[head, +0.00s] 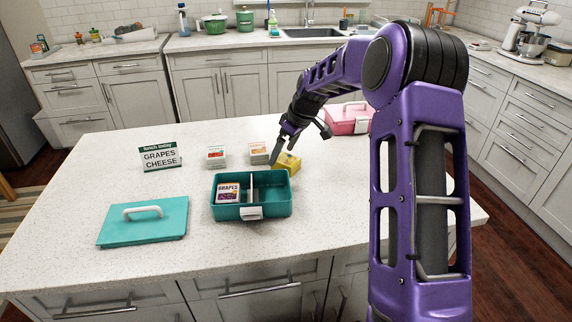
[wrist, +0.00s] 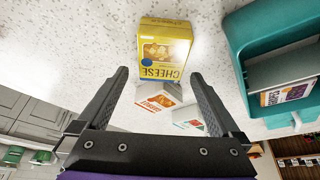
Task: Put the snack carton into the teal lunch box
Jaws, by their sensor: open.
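A yellow carton marked CHEESE (head: 289,164) is on the counter just behind the right end of the teal lunch box (head: 266,211). The wrist view shows the cheese carton (wrist: 165,45) just beyond the fingertips, not between them. My gripper (head: 279,147) is open and empty, close above and beside that carton; it also shows in the wrist view (wrist: 160,74). The lunch box is open, with a divider. A dark carton marked GRAPES (head: 228,193) sits in its left compartment; the right compartment looks empty. A sign (head: 160,156) reads "lunch today GRAPES CHEESE".
Two white cartons stand behind the lunch box, one with a red and green label (head: 215,157) and one with an orange label (head: 258,153). A teal lid (head: 144,222) lies at the left. A pink lunch box (head: 347,119) stands behind my arm.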

